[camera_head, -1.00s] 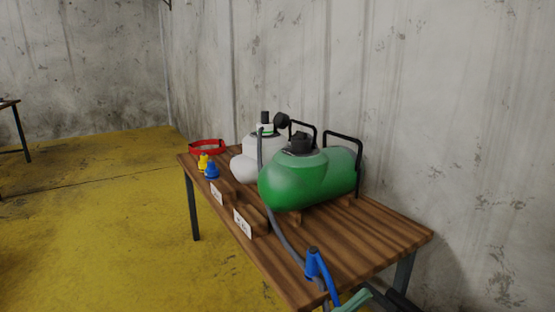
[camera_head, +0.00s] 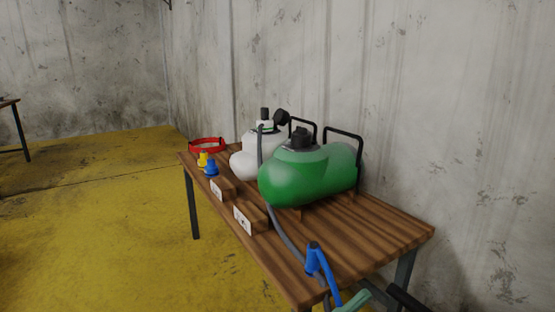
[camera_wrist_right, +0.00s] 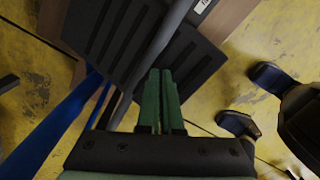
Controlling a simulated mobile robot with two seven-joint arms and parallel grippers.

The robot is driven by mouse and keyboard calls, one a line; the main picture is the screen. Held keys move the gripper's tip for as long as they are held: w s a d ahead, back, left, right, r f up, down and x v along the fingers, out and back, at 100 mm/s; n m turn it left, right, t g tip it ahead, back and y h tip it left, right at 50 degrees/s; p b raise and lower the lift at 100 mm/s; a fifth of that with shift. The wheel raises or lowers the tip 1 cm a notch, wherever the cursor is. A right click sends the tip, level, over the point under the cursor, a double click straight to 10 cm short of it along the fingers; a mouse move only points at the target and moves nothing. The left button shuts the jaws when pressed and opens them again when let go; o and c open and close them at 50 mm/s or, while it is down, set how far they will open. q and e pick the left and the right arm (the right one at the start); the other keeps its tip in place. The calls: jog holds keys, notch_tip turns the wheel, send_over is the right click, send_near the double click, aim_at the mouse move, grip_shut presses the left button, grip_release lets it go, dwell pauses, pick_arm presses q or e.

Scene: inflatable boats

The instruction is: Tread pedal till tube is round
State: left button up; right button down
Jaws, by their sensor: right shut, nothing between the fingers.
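A black ribbed pedal plate (camera_wrist_right: 88,28) lies below my right gripper in the right wrist view. My right gripper (camera_wrist_right: 161,72) has green fingers closed together with nothing between them. Its tips overlap the plate in the picture; I cannot tell whether they touch it. A dark bar (camera_wrist_right: 165,35) crosses the plate. A blue band (camera_wrist_right: 52,128) runs at the left; I cannot tell whether it belongs to the tube. No boat tube is recognisable in the head view. My left gripper is not in view.
A wooden table (camera_head: 375,235) by the wall carries a green tank (camera_head: 305,178), a white tank (camera_head: 243,165), a red ring (camera_head: 207,146) and small labelled blocks (camera_head: 243,219). A grey hose (camera_head: 283,238) and a blue handle-like part (camera_head: 314,258) are near its front.

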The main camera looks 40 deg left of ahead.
notch_tip(320, 180, down, 4)
jog(key=shift+b, duration=1.2)
jog(key=shift+d+f, duration=0.1)
jog(key=shift+f, duration=0.7)
jog(key=shift+r, duration=0.1)
notch_tip(320, 180, up, 8)
jog(key=p, duration=0.8)
